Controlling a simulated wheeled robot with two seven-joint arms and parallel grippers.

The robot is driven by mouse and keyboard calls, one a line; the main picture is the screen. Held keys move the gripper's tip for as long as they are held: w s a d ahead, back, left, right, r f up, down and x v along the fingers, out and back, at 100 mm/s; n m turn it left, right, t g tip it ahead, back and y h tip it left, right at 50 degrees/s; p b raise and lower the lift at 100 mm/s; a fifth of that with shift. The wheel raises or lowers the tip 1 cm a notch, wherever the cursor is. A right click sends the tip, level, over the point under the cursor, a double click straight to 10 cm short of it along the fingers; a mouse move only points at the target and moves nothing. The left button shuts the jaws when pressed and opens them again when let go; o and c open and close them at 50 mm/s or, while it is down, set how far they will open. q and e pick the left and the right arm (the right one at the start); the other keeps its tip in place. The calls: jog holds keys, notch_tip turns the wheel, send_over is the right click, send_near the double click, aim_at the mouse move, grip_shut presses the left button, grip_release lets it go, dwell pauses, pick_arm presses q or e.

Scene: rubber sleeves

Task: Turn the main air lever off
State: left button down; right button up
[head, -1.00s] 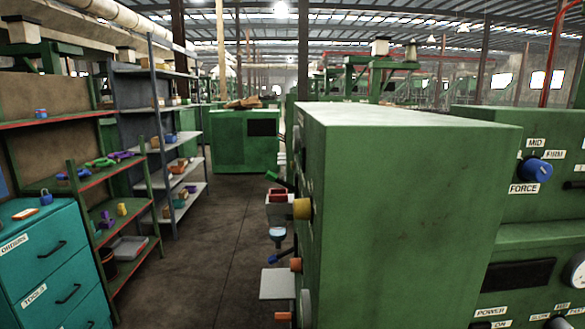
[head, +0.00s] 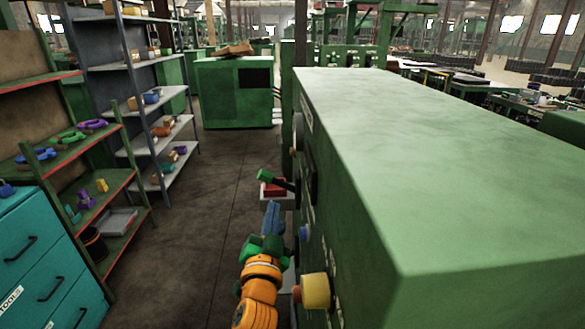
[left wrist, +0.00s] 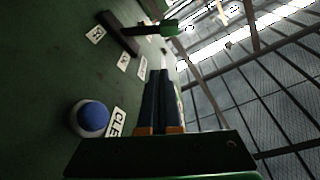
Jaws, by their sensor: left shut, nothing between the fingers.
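The lever (head: 275,180) has a green grip on a dark arm and sticks out from the left face of the big green machine (head: 430,150). In the left wrist view its green grip (left wrist: 171,27) shows at the top, near several white labels too small to read. My left gripper (head: 271,215) reaches along the machine's face, its fingertips on the near side of the lever and apart from it. In the left wrist view my left gripper's fingers (left wrist: 163,85) are together and empty, pointing toward the lever. My right gripper is not in view.
A blue button (left wrist: 93,117) sits by a partly hidden label. A red-topped box (head: 274,190) is behind the lever. Shelves (head: 150,140) and teal drawers (head: 45,260) stand left; floor between is clear.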

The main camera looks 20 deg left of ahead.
pick_arm(q)
notch_tip(320, 180, up, 3)
notch_tip(320, 180, up, 2)
jog(key=p, duration=0.2)
send_over(268, 179)
jog(key=s+d, duration=0.3)
jog(key=d, duration=0.1)
jog(key=a+f, duration=0.1)
jog(key=a+f+b, duration=0.1)
jog(key=shift+w+f+y, duration=0.3)
jog(key=shift+w+f, duration=0.05)
jog(key=shift+w+a+f, duration=0.1)
jog(key=shift+a+f, duration=0.25)
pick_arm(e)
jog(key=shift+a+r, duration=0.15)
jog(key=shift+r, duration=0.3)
pick_arm(q)
jog(key=shift+b, duration=0.35)
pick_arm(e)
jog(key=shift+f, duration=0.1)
